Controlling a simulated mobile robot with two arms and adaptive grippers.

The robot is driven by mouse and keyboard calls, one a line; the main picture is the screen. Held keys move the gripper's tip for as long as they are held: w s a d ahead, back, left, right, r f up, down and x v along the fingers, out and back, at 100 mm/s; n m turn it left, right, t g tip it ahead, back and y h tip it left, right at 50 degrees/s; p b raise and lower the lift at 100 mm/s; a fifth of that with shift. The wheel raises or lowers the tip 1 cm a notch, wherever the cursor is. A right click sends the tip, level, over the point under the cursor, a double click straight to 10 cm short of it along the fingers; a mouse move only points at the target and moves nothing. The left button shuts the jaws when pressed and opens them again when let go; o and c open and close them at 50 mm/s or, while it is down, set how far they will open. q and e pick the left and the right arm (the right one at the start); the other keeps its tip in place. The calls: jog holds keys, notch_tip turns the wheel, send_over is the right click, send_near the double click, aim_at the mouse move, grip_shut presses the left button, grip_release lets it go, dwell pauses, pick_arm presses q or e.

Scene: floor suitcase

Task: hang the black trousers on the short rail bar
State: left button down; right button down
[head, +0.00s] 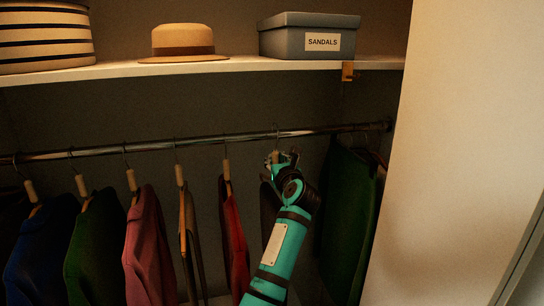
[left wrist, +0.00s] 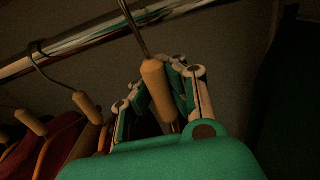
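My left gripper (head: 282,160) is up at the chrome rail bar (head: 225,138), between a red garment and a dark green one. In the left wrist view its fingers (left wrist: 158,92) close in on both sides of the wooden neck of a hanger (left wrist: 157,85). That hanger's metal hook (left wrist: 133,22) rises to the rail; in the head view it appears to sit at the bar, but contact is hard to tell. Dark cloth, apparently the black trousers (head: 268,205), hangs below, mostly hidden by my arm. My right gripper is not in view.
Several garments hang to the left, including a red one (head: 233,235) and a pink one (head: 145,245). A dark green garment (head: 347,220) hangs to the right by the pale wall (head: 450,150). A shelf (head: 200,68) above carries a hat (head: 183,42) and a sandals box (head: 305,38).

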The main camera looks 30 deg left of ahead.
pick_arm(q)
jog(key=shift+p+v, duration=0.4)
jog(key=shift+v, duration=3.5)
jog(key=shift+r, duration=0.15)
